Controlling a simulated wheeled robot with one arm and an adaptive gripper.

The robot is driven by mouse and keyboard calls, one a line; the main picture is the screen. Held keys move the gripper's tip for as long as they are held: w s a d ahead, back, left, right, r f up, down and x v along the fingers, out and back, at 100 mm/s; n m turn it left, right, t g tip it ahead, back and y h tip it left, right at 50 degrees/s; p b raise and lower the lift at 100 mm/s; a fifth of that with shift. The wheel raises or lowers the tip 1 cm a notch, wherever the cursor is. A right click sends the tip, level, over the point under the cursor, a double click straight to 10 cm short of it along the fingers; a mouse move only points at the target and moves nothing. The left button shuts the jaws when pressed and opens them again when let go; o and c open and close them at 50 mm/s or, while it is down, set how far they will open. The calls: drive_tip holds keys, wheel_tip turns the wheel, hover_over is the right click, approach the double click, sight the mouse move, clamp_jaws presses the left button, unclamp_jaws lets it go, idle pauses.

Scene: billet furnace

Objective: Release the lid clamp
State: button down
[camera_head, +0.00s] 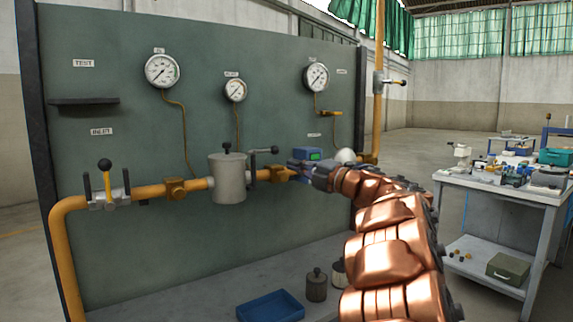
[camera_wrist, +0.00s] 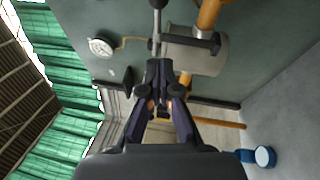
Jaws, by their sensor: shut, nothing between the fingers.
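The grey filter canister (camera_head: 229,180) sits upright in the orange pipe, with a black knob (camera_head: 227,147) on its lid. Just right of it stands a dark post (camera_head: 253,168) with a lever ending in a black ball (camera_head: 275,150); I cannot tell for sure if this is the lid clamp. My gripper (camera_head: 292,165) is right of the canister, near the lever. In the wrist view my gripper (camera_wrist: 160,66) is shut and empty. The canister (camera_wrist: 208,52) and a ball-ended lever (camera_wrist: 156,22) lie just beyond the fingertips; contact is unclear.
Gauges (camera_head: 162,71) hang on the green panel. A blue tray (camera_head: 270,306) and small canisters (camera_head: 316,285) stand below. A cluttered workbench (camera_head: 500,186) is at right.

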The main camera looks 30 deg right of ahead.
drive_tip(key=shift+v, duration=2.15)
